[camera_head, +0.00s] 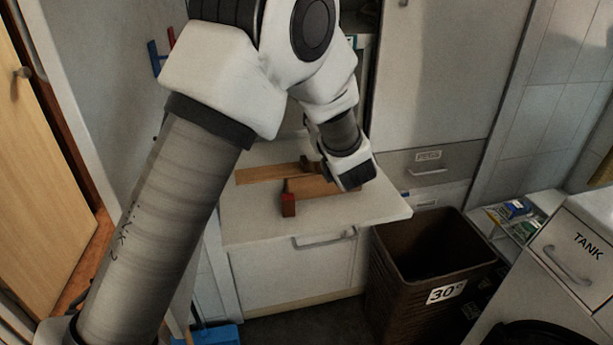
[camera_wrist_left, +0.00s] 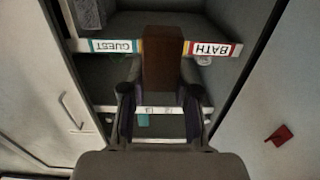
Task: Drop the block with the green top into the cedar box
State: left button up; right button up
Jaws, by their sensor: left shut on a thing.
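My left gripper (camera_head: 322,168) is low over the white counter (camera_head: 245,225) in the head view. In the left wrist view its two fingers (camera_wrist_left: 160,95) are shut on a brown wooden block (camera_wrist_left: 162,58), held between them. No green face shows on this block, so I cannot tell the colour of its top. A reddish-brown wooden piece (camera_head: 312,187) lies on the counter by the gripper, partly hidden; I cannot tell whether it is the cedar box. A flat wooden strip (camera_head: 262,174) lies behind it. My right gripper is not in view.
A dark brown bin (camera_head: 400,270) marked 30° stands on the floor to the right. Shelves labelled GUEST (camera_wrist_left: 113,46) and BATH (camera_wrist_left: 212,49) show beyond the held block. The counter's front left is clear.

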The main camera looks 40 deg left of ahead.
pick_arm(q)
jog(key=f, duration=0.1)
jog(key=a+f+b, duration=0.1)
jog(key=shift+w+f, duration=0.35)
jog(key=shift+w, duration=0.05)
jog(key=f+b, duration=0.1)
jog(key=s+d+f+b, duration=0.1)
jog(key=b, duration=0.1)
jog(key=shift+d, duration=0.3)
jog(key=shift+w+f, duration=0.1)
jog(key=shift+f, duration=0.25)
jog(key=shift+w+a+f, duration=0.15)
jog(key=shift+w+a, duration=0.05)
jog(key=shift+a, duration=0.1)
jog(key=shift+s, duration=0.1)
jog(key=o, duration=1)
jog(key=shift+s+d+r, duration=0.1)
jog(key=shift+d+r, duration=0.1)
jog(key=shift+f, duration=0.1)
